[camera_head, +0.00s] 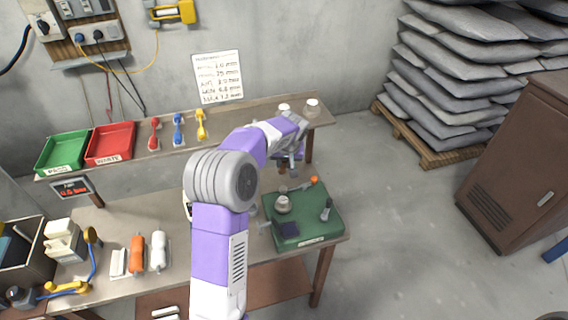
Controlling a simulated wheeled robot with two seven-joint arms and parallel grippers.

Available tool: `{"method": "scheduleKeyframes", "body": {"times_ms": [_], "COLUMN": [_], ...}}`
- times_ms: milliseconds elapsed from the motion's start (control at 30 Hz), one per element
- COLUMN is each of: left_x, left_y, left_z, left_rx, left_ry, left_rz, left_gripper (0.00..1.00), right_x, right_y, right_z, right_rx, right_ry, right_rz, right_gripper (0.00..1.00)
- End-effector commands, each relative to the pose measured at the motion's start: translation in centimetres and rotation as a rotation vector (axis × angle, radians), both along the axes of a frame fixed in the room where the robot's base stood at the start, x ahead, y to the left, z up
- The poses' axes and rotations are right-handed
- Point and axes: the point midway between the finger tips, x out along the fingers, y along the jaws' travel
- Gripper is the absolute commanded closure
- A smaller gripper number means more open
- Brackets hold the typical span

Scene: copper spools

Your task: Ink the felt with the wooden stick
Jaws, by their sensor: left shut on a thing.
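My left gripper (290,158) is above the back of the green mat (322,226) on the workbench. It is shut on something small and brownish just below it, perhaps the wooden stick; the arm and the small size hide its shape. On the mat are a small pale jar (283,204), a dark square pad (289,229) that may be the felt, a dark-handled tool (327,208) and an orange-tipped tool (312,181). The held thing looks apart from the pad. My right gripper is not in view.
A back shelf holds a green tray (61,152), a red tray (110,143), several coloured tools and white-capped jars (312,107). An orange bottle (137,253) and a white bottle (158,250) are left of my arm. Stacked sacks (450,80) and a brown cabinet (520,150) stand right.

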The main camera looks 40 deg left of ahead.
Motion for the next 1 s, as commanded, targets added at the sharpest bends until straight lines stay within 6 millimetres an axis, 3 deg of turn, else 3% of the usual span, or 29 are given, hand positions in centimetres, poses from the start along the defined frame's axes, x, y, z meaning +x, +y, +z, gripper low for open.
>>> {"method": "scheduleKeyframes", "body": {"times_ms": [367, 733, 1000], "left_x": [0.0, 0.0, 0.0], "left_y": [0.0, 0.0, 0.0], "left_z": [0.4, 3.4, 3.3], "left_rx": [0.000, 0.000, 0.000], "left_ry": [0.000, -0.002, 0.000], "left_rz": [0.000, 0.000, 0.001], "left_gripper": [1.00, 1.00, 1.00], "right_x": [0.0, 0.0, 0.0], "right_y": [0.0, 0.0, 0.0], "right_z": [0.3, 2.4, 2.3], "right_rx": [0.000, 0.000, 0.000], "right_ry": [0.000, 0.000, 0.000], "right_rz": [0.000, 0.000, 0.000], "right_gripper": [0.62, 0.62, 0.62]}}
